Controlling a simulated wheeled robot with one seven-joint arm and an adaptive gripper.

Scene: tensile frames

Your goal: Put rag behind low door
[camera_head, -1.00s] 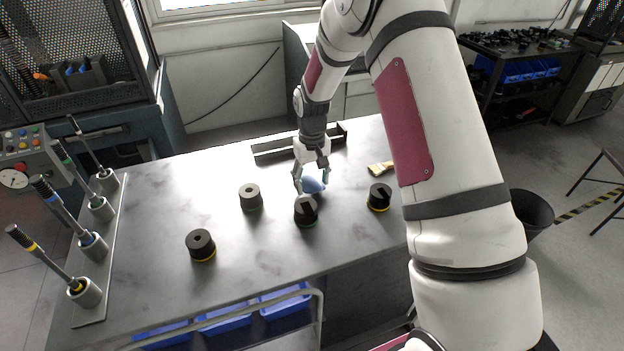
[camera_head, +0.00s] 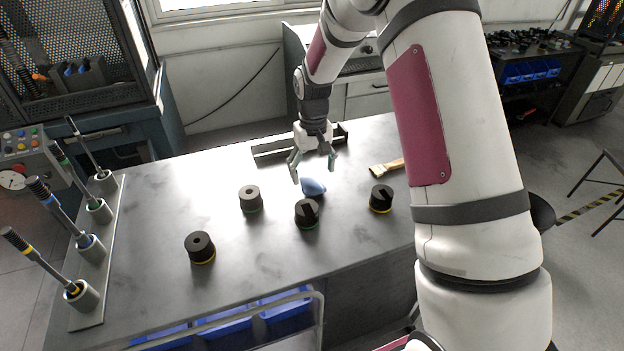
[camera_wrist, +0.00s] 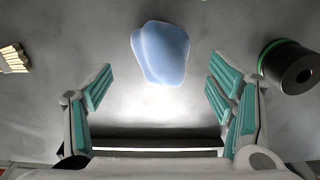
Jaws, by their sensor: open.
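The blue rag (camera_head: 312,187) lies bunched on the grey bench top, behind a dark slotted cylinder. It shows whole in the wrist view (camera_wrist: 160,52), at the top centre. My gripper (camera_head: 314,169) is open and empty above the bench, just behind the rag. In the wrist view its teal-padded fingers are spread wide, and the rag lies beyond the fingertips, roughly centred between them. I cannot pick out a low door for certain. A grey cabinet (camera_head: 368,101) with a handled front stands behind the bench, partly hidden by my arm.
Several dark cylinders stand on the bench (camera_head: 150,270), one (camera_head: 306,213) close in front of the rag. A brush (camera_head: 386,168) lies right of it. A dark channel-shaped bar (camera_head: 270,151) lies behind. Upright tools in a rack (camera_head: 92,315) line the left end.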

